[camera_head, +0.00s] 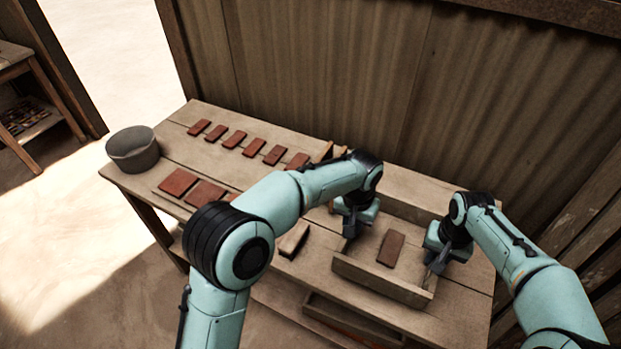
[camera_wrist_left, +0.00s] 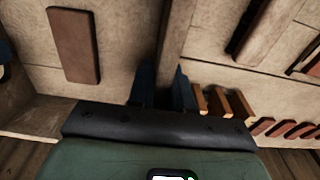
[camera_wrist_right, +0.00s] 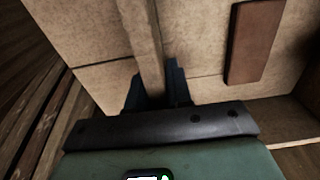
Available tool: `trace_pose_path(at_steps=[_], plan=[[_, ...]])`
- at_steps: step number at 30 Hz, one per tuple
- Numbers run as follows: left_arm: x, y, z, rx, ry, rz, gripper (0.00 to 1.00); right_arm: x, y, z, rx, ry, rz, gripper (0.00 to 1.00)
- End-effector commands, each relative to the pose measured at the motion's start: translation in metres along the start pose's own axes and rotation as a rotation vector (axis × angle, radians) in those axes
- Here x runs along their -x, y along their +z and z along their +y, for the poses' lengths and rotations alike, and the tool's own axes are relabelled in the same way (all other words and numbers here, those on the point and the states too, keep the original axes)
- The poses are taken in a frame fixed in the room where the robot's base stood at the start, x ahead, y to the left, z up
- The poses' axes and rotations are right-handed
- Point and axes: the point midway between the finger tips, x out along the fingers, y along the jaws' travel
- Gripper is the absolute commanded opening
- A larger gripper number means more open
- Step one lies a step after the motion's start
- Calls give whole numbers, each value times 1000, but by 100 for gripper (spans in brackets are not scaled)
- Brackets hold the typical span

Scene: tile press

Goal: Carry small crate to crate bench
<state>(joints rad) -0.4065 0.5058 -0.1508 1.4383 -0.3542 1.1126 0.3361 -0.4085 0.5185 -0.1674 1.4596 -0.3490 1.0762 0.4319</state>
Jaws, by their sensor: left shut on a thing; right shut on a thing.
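The small crate (camera_head: 383,281) is a shallow open wooden box at the right part of the workbench, with one red-brown tile (camera_head: 391,249) lying in it. My left gripper (camera_head: 350,232) is shut on its left wall, which shows between the fingers in the left wrist view (camera_wrist_left: 178,45). My right gripper (camera_head: 436,264) is shut on the opposite wall, seen in the right wrist view (camera_wrist_right: 146,45). The tile also shows in both wrist views (camera_wrist_left: 74,45) (camera_wrist_right: 254,42). I cannot tell whether the crate touches the bench top. No place is identifiable as the crate bench.
The workbench (camera_head: 180,137) holds a grey bucket (camera_head: 133,152), several tiles (camera_head: 235,139) and a wooden block (camera_head: 293,240). Below is another wooden box (camera_head: 345,318). A corrugated wall (camera_head: 330,75) closes the back. Another table (camera_head: 12,62) stands far left; open floor (camera_head: 50,240) lies between.

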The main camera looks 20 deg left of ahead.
Motion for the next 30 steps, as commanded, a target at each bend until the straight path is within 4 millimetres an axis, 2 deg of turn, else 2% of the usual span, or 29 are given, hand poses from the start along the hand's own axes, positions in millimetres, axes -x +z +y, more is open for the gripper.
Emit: trace_pose_path(at_steps=[16,30], plan=[[-1,0,0,0,1,2,0,-1,0,0,0,-1,2,0],[-22,1,0,-1,1,1,0,-23,2,0,0,0,0,0]])
